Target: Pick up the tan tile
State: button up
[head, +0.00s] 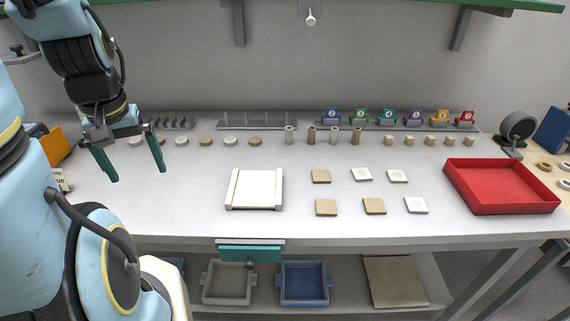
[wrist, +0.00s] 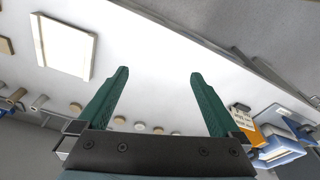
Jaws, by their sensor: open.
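Three tan tiles lie flat on the light grey bench (head: 300,225): one in the back row (head: 321,176) and two in the front row, at left (head: 326,207) and middle (head: 374,206). White tiles lie among them, two at the back (head: 361,174) (head: 397,176) and one at front right (head: 415,205). My gripper (head: 138,175) is open and empty above the left part of the bench, well left of the tiles. In the wrist view its green fingers (wrist: 160,74) are spread, and a tan tile (wrist: 6,46) shows at the left edge.
A white board with raised side strips (head: 257,188) lies between my gripper and the tiles. A red tray (head: 500,186) stands at right. Round discs, upright cylinders and small tan blocks line the back. An orange box (head: 58,146) stands at far left. Bins sit on the lower shelf.

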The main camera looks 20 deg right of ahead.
aim_at(325, 208)
jog(key=l+u, duration=0.15)
jog(key=u, duration=0.2)
jog(key=k+l+u, duration=0.1)
jog(key=u, duration=0.25)
jog(key=k+l+u, duration=0.5)
jog(key=k+l, duration=0.4)
jog(key=k, duration=0.15)
jog(key=k+l, duration=0.25)
jog(key=k, duration=0.1)
